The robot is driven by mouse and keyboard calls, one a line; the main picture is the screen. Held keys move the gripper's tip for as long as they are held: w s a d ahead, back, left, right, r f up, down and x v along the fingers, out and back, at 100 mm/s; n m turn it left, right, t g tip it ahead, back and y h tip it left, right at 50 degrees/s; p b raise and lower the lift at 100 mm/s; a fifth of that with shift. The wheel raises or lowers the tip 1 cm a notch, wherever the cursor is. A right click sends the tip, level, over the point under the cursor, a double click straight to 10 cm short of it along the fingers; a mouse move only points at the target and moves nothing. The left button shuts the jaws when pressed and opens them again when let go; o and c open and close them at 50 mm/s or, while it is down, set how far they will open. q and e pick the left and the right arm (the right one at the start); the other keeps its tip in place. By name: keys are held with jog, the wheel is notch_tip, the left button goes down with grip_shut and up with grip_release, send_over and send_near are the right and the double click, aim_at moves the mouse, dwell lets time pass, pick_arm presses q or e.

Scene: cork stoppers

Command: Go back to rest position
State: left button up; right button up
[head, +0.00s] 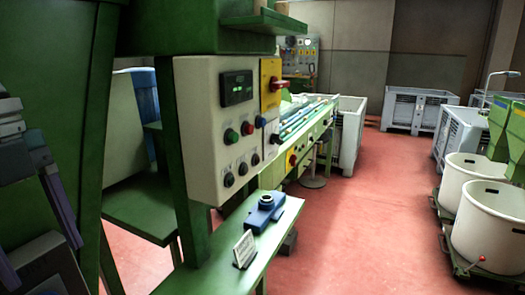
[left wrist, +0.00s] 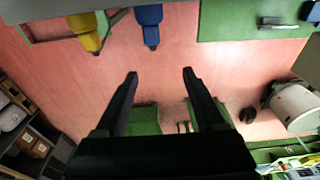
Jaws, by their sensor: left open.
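My left gripper (left wrist: 159,76) is open in the left wrist view. Its two dark fingers stand well apart, with nothing between them and only red floor beyond the tips. In the head view, dark and purple parts of my left arm show at the left edge, in front of a green machine panel. My right gripper is in neither view.
A control box (head: 220,125) with buttons hangs near my left arm. Below it, a green bench (head: 225,262) carries a blue device (head: 266,210) and a small sign (head: 244,249). White tubs (head: 490,235) stand at right. Red floor (head: 370,215) between is clear.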

pick_arm(q)
jog(key=s+d+f+n+t+h, duration=0.1)
jog(key=s+d+f+n+t, duration=0.1)
jog(key=s+d+f+n, duration=0.5)
jog(key=s+d+f+n+t, duration=0.1)
jog(key=s+d+f+n, duration=0.2)
jog(key=s+d+n, duration=0.4)
jog(key=s+a+r+n+t+y, duration=0.1)
jog(key=s+a+n+y, duration=0.1)
jog(key=s+a+n, duration=0.3)
notch_tip(320, 180, up, 37)
jog(key=w+n+p, duration=0.1)
jog(key=p, duration=3.5)
jog(key=shift+a, duration=0.15)
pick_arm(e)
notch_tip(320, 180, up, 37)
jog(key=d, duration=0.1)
pick_arm(q)
jog(key=shift+o, duration=0.2)
jog(key=shift+f, duration=0.15)
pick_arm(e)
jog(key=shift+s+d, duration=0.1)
